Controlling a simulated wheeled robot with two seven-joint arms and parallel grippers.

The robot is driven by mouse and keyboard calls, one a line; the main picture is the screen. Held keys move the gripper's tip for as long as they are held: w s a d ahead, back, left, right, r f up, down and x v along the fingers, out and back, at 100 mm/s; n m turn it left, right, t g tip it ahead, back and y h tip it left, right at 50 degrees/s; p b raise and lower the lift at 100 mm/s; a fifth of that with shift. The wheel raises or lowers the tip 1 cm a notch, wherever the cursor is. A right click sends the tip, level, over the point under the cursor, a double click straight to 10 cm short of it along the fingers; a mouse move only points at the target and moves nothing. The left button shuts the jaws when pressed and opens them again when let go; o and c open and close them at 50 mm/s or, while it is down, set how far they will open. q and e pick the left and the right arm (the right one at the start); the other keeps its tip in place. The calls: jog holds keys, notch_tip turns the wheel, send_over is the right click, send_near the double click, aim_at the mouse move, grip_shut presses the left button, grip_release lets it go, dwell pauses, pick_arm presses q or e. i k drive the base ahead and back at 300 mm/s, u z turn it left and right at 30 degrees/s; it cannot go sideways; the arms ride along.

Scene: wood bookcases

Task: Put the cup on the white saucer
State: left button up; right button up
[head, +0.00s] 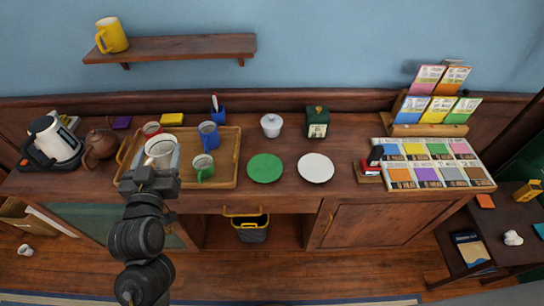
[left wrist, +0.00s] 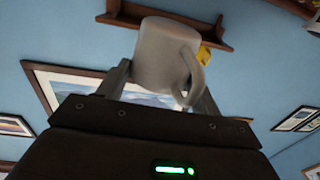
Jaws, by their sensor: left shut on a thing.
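My left gripper (head: 155,170) is over the wooden tray at the left of the counter. It is shut on a white cup (head: 160,150), which shows dark inside from above. In the left wrist view the cup (left wrist: 165,58) sits between the two fingers (left wrist: 160,90), with its handle to the right. The white saucer (head: 315,168) lies flat and empty on the counter, well to the right of the cup. A green saucer (head: 265,168) lies between the tray and the white saucer. My right gripper is not in view.
The tray (head: 222,182) holds a red cup (head: 152,129), a blue cup (head: 209,134) and a green cup (head: 203,166). A lidded white bowl (head: 272,125) and a green box (head: 317,121) stand behind the saucers. A kettle (head: 52,142) stands at left.

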aim_at(314, 169)
jog(key=u, duration=0.35)
jog(key=k, duration=0.9)
jog(key=z, duration=1.75)
jog(key=i, duration=0.5)
jog(key=u, duration=0.05)
